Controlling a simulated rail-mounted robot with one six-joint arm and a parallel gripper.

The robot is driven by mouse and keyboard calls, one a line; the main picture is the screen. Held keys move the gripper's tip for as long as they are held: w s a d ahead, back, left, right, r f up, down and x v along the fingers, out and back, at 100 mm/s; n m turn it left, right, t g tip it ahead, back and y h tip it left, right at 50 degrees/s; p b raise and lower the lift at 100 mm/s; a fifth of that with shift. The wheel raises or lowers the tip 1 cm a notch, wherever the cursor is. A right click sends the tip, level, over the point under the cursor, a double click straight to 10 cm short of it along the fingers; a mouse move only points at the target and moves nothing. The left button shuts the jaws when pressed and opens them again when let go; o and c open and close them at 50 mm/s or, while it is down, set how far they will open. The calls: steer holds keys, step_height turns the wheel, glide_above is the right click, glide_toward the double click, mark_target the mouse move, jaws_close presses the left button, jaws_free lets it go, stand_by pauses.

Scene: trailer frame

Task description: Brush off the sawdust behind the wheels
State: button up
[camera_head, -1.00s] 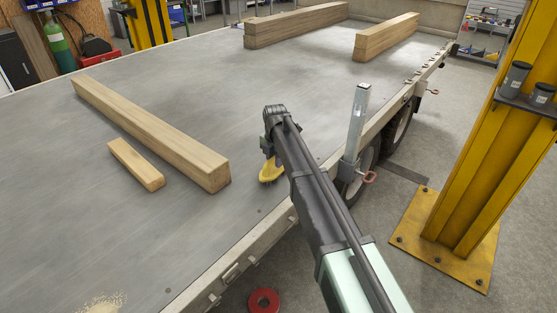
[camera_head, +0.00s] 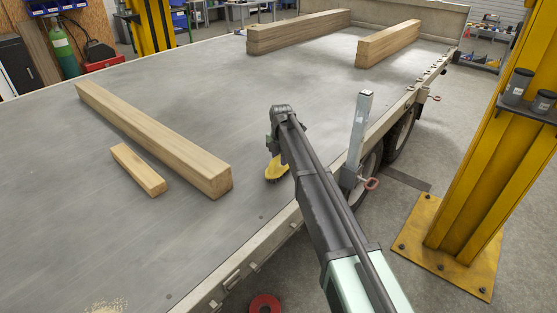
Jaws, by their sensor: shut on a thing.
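My gripper (camera_head: 274,150) is over the trailer deck (camera_head: 235,242) near its right edge, partly hidden by my own arm. It is shut on a yellow brush (camera_head: 276,170) with dark bristles pointing down at the deck. I cannot tell whether the bristles touch the deck. A pale patch of sawdust (camera_head: 106,307) shows at the bottom left, cut off by the picture's edge. The wheels (camera_head: 401,135) are below the deck's right edge, and the nearer one is partly hidden by a post. No sawdust shows clearly around the brush.
An upright metal stake (camera_head: 358,130) stands at the deck's right edge. A long beam (camera_head: 150,135) and a short block (camera_head: 139,170) lie left of the brush. More beams (camera_head: 388,43) lie at the far end. A yellow column (camera_head: 478,150) stands to the right, off the trailer.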

mark_target(273, 162)
steer(key=shift+w+d, duration=1.15)
steer(key=shift+w, duration=0.3)
steer(key=shift+w+d, duration=1.15)
steer(key=shift+w, duration=0.25)
steer(key=shift+w+d, duration=1.15)
steer(key=shift+w, duration=0.3)
steer(key=shift+c, duration=0.3)
steer(key=shift+f, duration=0.1)
steer(key=shift+s+a, duration=1.2)
steer(key=shift+s, duration=0.3)
steer(key=shift+s+a, duration=1.15)
steer(key=shift+s, duration=0.35)
steer(key=shift+s+a, duration=1.2)
steer(key=shift+s, duration=0.35)
steer(key=shift+s+a, duration=1.15)
steer(key=shift+s, duration=0.35)
step_height(273, 162, up, 6)
steer(key=p, duration=0.5)
steer(key=shift+w+f+p, duration=0.1)
steer(key=shift+p, duration=0.25)
